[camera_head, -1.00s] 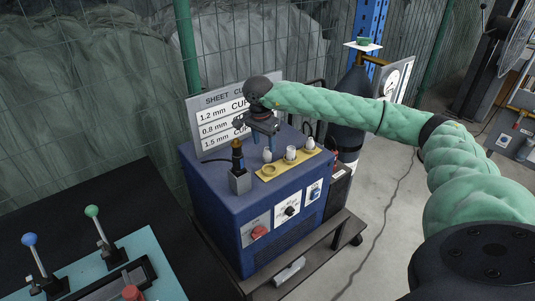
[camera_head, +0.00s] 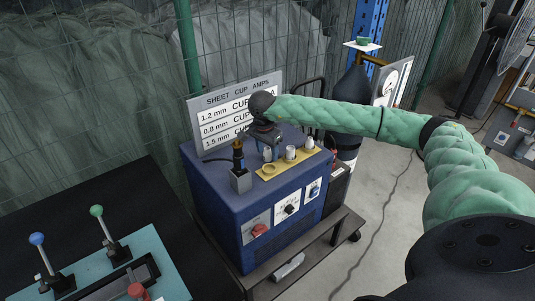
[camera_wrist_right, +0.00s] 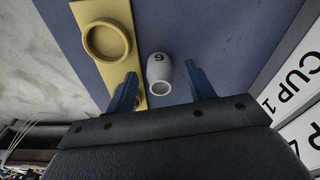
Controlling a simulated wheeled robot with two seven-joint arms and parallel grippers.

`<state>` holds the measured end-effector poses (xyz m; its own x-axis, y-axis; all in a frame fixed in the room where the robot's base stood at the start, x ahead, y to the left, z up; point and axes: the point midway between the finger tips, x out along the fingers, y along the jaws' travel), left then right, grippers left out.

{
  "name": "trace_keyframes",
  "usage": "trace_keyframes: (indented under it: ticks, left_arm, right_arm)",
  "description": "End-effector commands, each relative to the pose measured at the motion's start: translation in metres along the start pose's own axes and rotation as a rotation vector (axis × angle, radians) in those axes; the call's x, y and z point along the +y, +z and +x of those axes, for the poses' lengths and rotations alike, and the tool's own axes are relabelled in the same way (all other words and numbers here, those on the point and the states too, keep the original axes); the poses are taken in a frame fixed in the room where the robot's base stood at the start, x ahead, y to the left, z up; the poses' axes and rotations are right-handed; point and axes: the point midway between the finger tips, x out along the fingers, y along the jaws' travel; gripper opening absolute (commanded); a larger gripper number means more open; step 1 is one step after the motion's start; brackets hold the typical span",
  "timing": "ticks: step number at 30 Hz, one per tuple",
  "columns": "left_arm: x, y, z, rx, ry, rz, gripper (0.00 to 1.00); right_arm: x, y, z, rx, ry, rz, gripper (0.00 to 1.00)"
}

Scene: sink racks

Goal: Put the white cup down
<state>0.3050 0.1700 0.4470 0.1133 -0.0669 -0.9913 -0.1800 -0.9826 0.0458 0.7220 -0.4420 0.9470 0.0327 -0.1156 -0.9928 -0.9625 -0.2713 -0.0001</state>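A small white cup (camera_wrist_right: 159,70) with a dark numeral on it is on the blue top of the machine, just beside the yellow rack (camera_wrist_right: 141,85). My right gripper (camera_wrist_right: 161,86) is open, one blue finger on each side of the cup, with a visible gap on both sides. In the head view my right gripper (camera_head: 268,152) points down over the machine and partly hides this cup. My left gripper is not in view.
The yellow rack (camera_head: 262,177) has an empty ring (camera_wrist_right: 107,40) and two other pale cups (camera_head: 290,153) (camera_head: 308,143) on it. A grey block holding a dark torch (camera_head: 239,160) stands left of the gripper. A sign (camera_head: 225,105) rises behind.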

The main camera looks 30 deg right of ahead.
Motion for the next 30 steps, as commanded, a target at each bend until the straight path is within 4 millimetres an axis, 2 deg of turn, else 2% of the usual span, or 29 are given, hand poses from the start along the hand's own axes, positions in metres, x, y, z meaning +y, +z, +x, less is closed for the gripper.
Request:
trace_keyframes:
  ticks: [1, 7, 9, 17, 21, 25, 27, 30]
  left_arm:
    - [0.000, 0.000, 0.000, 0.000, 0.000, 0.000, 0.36]
    - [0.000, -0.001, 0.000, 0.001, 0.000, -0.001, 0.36]
    - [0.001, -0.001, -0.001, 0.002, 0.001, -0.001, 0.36]
    - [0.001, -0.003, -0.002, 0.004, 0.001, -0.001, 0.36]
    - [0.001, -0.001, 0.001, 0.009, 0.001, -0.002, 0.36]
    - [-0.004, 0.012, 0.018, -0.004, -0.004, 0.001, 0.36]
    - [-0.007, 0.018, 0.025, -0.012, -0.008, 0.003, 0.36]
    - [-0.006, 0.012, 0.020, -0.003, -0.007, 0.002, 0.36]
  right_arm:
    - [0.000, 0.000, 0.000, 0.000, 0.000, 0.000, 0.46]
    - [0.000, 0.000, 0.000, 0.000, 0.000, 0.000, 0.07]
    - [0.000, 0.000, 0.000, 0.000, 0.000, 0.000, 0.02]
    - [0.000, 0.000, -0.004, 0.000, -0.001, 0.000, 0.02]
    - [0.000, -0.002, -0.017, 0.001, -0.002, 0.000, 0.02]
    - [0.000, -0.005, -0.041, 0.000, -0.002, 0.001, 0.02]
    - [0.010, -0.013, -0.046, 0.002, 0.000, 0.003, 0.02]
    - [0.027, -0.023, -0.055, 0.002, 0.001, 0.003, 0.02]
